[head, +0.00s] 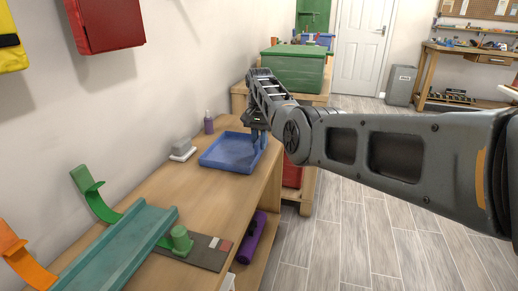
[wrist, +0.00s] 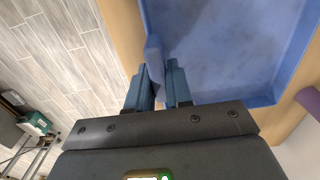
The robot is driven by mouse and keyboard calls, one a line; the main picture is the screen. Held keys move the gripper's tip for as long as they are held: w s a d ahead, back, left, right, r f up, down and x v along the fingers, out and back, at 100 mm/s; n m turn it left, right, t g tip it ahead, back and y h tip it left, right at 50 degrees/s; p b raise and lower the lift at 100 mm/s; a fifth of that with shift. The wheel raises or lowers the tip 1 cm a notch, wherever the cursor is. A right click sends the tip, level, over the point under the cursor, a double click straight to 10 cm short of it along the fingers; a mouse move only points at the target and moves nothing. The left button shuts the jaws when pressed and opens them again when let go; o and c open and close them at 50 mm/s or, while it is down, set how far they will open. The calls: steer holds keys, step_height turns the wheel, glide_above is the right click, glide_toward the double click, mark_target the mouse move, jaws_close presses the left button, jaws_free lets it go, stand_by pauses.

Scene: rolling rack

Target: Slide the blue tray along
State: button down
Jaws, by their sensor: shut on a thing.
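The blue tray (head: 228,154) lies flat on the wooden bench, near its front edge. It is empty and shallow, with raised walls. My gripper (head: 258,138) is at the tray's right side in the head view, reaching down from above. In the wrist view my gripper (wrist: 158,80) is shut on the wall of the blue tray (wrist: 230,50), one finger on each side of it. The finger tips are partly hidden in the head view.
A white and grey block (head: 182,150) and a purple bottle (head: 209,122) stand behind the tray. A teal channel (head: 120,245), a green bracket (head: 92,196) and a dark plate (head: 196,252) lie on the near bench. A green crate (head: 293,72) stands beyond. Bare bench (head: 165,187) lies between tray and channel.

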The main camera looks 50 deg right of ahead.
steer(key=shift+w+d+b, duration=0.1)
steer(key=shift+d+b, duration=0.15)
steer(key=shift+b, duration=0.1)
steer(key=c, duration=0.9)
jaws_free()
steer(key=shift+c, duration=0.2)
step_height(320, 180, up, 8)
steer(key=shift+f+p, duration=0.1)
steer(key=shift+p, duration=0.65)
